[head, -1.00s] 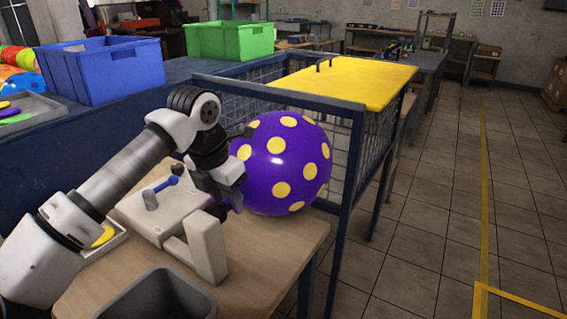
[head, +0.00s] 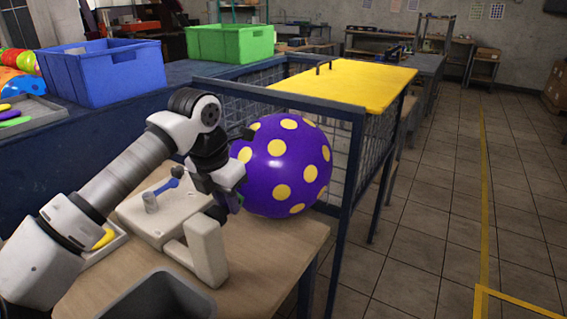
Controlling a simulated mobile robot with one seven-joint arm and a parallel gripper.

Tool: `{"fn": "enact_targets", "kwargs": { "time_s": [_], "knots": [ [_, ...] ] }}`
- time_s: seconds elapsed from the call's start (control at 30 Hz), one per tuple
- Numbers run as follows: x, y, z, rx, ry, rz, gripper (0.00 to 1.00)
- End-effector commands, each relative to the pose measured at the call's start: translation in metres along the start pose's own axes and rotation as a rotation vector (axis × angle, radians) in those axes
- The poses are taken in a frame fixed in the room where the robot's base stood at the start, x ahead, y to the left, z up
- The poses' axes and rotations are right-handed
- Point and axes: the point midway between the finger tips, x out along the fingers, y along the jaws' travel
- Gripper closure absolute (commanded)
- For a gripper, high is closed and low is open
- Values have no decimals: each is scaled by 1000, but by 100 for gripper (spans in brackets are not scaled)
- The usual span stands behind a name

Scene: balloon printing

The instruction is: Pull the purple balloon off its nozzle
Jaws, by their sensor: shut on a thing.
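The purple balloon (head: 283,165) is large and round with yellow dots. It is inflated and sits over the wooden table beside the pale machine. My gripper (head: 238,200) is at the balloon's left side, at its neck end, and is shut on it; a bit of purple shows at the fingers. The pale machine (head: 205,250) stands on the table with a blue lever (head: 167,186) on top. The nozzle is hidden behind my gripper, so I cannot tell whether the neck is still around it.
A wire-mesh cage (head: 345,165) with a yellow lid (head: 355,82) stands right behind the balloon. A grey bin (head: 158,298) is at the front. Blue (head: 105,72) and green (head: 232,42) crates stand at the back left. The tiled floor at right is clear.

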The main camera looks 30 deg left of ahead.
Motion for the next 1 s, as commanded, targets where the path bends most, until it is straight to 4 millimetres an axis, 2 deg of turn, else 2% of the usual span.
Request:
{"fn": "enact_targets", "kwargs": {
  "time_s": [0.47,1.0],
  "knots": [
    [0,0,12,0,0,0,96],
    [-52,0,23,-1,0,0,96]
  ]
}}
